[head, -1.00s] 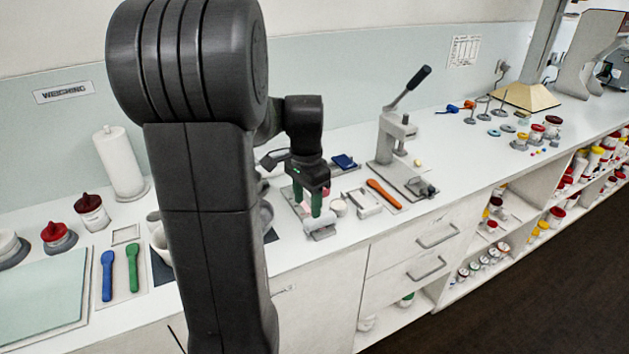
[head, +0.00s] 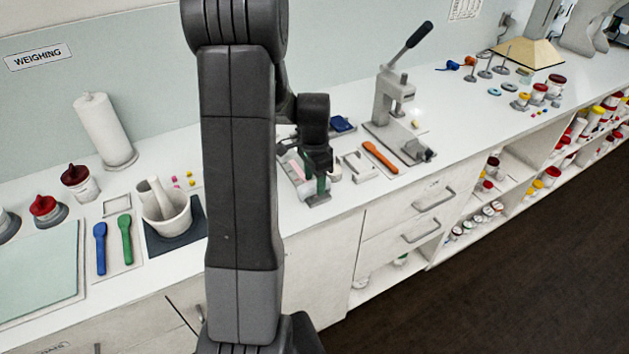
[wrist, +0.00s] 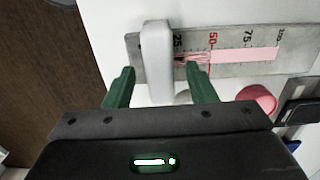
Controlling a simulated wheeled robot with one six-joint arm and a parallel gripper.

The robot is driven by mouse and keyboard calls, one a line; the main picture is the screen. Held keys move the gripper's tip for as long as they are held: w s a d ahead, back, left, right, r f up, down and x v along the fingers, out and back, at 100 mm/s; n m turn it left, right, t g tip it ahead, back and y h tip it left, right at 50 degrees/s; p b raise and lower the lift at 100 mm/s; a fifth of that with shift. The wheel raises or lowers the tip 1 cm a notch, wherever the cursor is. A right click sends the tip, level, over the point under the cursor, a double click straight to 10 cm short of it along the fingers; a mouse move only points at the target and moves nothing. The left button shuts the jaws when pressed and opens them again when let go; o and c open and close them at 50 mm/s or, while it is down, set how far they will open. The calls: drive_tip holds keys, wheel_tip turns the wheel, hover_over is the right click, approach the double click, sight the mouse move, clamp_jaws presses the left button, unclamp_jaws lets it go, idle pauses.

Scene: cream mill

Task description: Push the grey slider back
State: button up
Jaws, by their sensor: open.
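The grey slider (wrist: 157,60) is a pale upright bar lying across a grey gauge plate (wrist: 226,63) in the wrist view, just left of the 25 mark. A pink smear (wrist: 245,55) runs along the plate to the right of it. My gripper (wrist: 161,78) is open, with one green finger on each side of the slider. I see a gap at both fingers in the picture, but whether either touches it lower down is unclear. In the head view my gripper (head: 321,183) is over the near end of the plate, and the slider there is mostly hidden.
A pink round thing (wrist: 257,99) sits beside the plate. To the right are an orange spatula (head: 380,157) and a lever press (head: 395,110). A mortar (head: 166,220) stands left of my arm. The counter's front edge is close to the plate.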

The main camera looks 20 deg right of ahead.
drive_tip(key=shift+f, duration=0.9)
drive_tip(key=shift+c, duration=0.2)
